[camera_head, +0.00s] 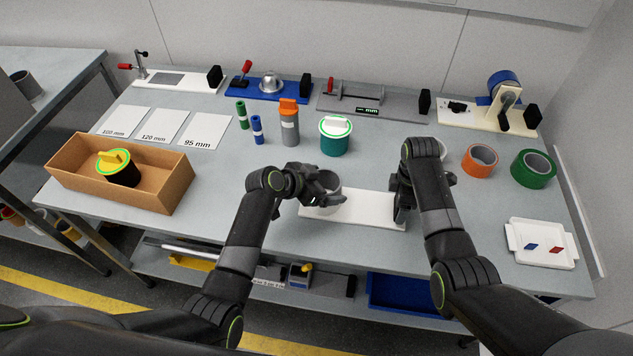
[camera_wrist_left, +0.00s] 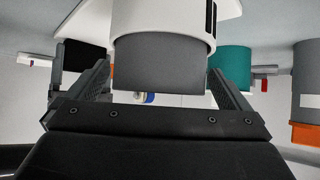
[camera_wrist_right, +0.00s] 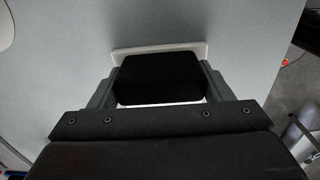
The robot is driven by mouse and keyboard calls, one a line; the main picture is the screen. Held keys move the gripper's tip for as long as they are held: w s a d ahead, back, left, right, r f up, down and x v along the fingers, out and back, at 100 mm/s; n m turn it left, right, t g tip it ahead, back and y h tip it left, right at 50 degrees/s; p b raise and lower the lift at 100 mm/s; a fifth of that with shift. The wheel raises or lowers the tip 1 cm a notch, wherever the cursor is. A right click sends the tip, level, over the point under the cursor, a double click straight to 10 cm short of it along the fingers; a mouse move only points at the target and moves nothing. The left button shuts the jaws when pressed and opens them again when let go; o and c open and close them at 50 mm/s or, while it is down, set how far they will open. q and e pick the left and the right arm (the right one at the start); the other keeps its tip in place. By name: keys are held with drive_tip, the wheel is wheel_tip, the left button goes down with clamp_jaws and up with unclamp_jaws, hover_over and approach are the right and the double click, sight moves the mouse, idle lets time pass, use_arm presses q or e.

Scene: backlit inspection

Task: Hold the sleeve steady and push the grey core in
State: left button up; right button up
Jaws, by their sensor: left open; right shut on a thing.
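The grey core (camera_wrist_left: 160,65) sticks out of the end of the white sleeve (camera_wrist_left: 162,20) in the left wrist view. My left gripper (camera_head: 326,193) is open, with its fingers on either side of the core and visible gaps beside it. The sleeve is mostly hidden by this gripper in the head view. It appears to sit on a white base plate (camera_head: 372,209). My right gripper (camera_head: 402,205) is shut on a black block (camera_wrist_right: 158,78) at the plate's right end. The white edge of the plate shows behind the block in the right wrist view.
Behind stand a teal canister (camera_head: 334,143), an orange-topped grey cylinder (camera_head: 289,128) and small green and blue cylinders. Tape rolls, orange (camera_head: 480,161) and green (camera_head: 533,168), and a white tray (camera_head: 541,256) are at right. A cardboard box (camera_head: 165,195) is at left.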

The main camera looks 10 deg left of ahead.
use_arm(q)
drive_tip(key=v, duration=1.2)
drive_tip(key=shift+f, duration=0.1)
use_arm(e)
drive_tip(key=o, duration=1.3)
drive_tip(key=shift+c, duration=0.2)
